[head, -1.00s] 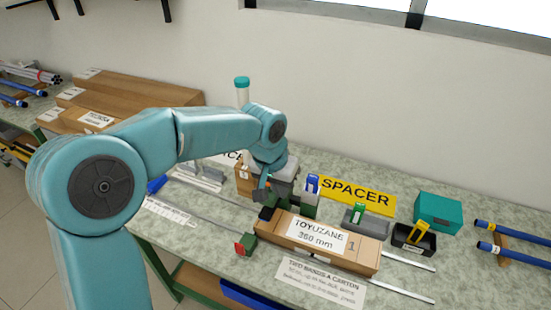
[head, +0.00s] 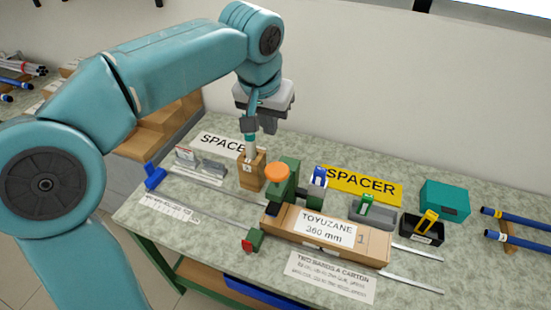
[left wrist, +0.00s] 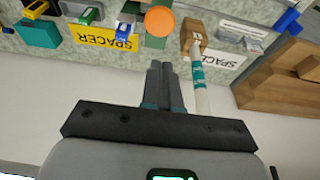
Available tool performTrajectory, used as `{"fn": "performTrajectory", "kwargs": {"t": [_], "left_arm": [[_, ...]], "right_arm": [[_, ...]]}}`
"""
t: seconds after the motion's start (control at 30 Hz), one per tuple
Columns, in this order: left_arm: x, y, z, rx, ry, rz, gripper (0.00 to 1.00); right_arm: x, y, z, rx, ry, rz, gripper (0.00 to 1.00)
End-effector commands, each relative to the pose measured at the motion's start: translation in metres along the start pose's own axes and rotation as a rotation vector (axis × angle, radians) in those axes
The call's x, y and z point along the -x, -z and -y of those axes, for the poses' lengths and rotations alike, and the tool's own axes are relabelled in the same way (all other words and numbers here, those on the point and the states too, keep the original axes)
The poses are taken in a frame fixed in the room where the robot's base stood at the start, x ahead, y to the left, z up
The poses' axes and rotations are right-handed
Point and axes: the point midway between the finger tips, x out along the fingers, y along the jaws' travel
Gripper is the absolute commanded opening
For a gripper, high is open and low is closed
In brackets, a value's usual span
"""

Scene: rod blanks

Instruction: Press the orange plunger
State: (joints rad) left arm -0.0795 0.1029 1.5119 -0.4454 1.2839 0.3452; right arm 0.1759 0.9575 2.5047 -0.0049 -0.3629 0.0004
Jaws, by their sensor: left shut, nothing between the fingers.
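The orange plunger (head: 276,173) is a round cap on top of a green press (head: 288,180), at the left end of the long carton (head: 350,245). The plunger also shows at the top of the left wrist view (left wrist: 160,20). My left gripper (head: 267,126) is shut and empty. It is raised above and behind the plunger, clear of it. Its two fingers are together in the left wrist view (left wrist: 165,84). I cannot tell how far down the plunger sits. My right gripper is not in view.
A white tube with teal bands (left wrist: 201,98) stands in a wooden block (head: 251,172), close beside my left gripper. Two SPACER signs, a teal box (head: 444,198) and a black bin (head: 421,236) are on the bench. Blue rods (head: 515,241) lie at the right.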

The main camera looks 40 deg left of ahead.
Motion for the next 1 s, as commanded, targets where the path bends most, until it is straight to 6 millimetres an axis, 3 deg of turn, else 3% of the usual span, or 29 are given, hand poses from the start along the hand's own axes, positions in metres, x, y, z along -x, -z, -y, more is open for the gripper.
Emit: {"fn": "performTrajectory", "kwargs": {"t": [0.17, 0.7, 1.0], "left_arm": [[-0.015, 0.000, -0.001, -0.002, 0.001, 0.004, 0.00], [-0.120, -0.003, 0.001, -0.005, -0.001, 0.004, 0.00], [-0.140, -0.009, 0.001, -0.005, -0.001, 0.002, 0.00]], "right_arm": [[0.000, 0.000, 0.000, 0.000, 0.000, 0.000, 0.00], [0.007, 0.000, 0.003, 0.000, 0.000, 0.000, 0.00], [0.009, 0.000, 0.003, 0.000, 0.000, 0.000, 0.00]]}}
